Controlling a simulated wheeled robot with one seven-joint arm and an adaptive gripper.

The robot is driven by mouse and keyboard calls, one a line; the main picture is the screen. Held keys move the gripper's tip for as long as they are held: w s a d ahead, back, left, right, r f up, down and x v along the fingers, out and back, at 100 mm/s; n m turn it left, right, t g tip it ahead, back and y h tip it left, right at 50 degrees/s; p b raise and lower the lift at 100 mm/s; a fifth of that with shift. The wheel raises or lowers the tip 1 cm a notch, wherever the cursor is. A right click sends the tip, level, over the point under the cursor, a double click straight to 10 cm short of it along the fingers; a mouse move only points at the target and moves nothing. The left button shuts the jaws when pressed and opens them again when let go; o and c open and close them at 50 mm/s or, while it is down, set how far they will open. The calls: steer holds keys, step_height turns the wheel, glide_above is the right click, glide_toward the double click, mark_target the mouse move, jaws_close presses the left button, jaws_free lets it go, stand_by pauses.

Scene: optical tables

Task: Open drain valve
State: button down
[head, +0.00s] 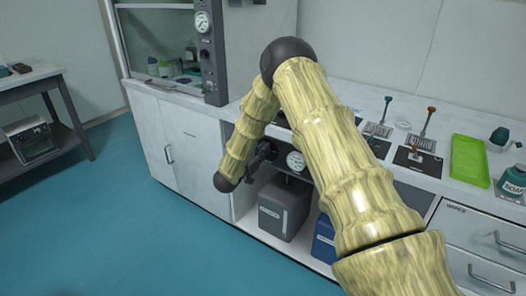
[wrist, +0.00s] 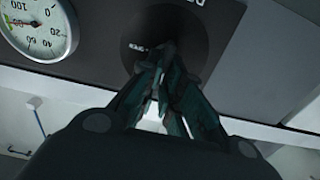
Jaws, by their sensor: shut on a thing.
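My gripper (wrist: 165,70) reaches up to a dark round plate (wrist: 195,28) on a grey panel in the wrist view. Its fingers are shut on the drain valve handle at the middle of that plate; the fingers hide most of the handle. Part of a label shows above, cut off by the frame edge. In the head view my gripper (head: 262,157) is at the panel under the counter, left of a white gauge (head: 295,161). My arm hides part of the panel there, and the valve is hard to make out.
The gauge (wrist: 38,25) is close on the left in the wrist view. Below the panel, a grey container (head: 284,208) and a blue container (head: 323,240) stand in the open bay. A white cabinet (head: 190,140) with a handle is to the left. The counter holds a green tray (head: 469,162).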

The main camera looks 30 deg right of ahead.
steer(key=shift+m, duration=0.3)
steer(key=m+b, duration=0.1)
steer(key=m, duration=0.2)
steer(key=s+m+b, duration=0.1)
steer(key=m+b, duration=0.1)
steer(key=m, duration=0.1)
steer(key=f+m+b, duration=0.1)
steer(key=m+b, duration=0.1)
steer(key=m, duration=0.1)
steer(key=shift+s+d, duration=0.15)
steer(key=shift+d, duration=0.15)
steer(key=m+b, duration=0.1)
steer(key=m, duration=0.1)
steer(key=m+b, duration=0.2)
steer(key=shift+s+f+m, duration=0.2)
steer(key=shift+f+m, duration=0.2)
steer(key=shift+f+m+b, duration=0.15)
steer(key=shift+m+b, duration=1.1)
steer(key=shift+m, duration=0.35)
steer(key=c, duration=1.6)
jaws_free()
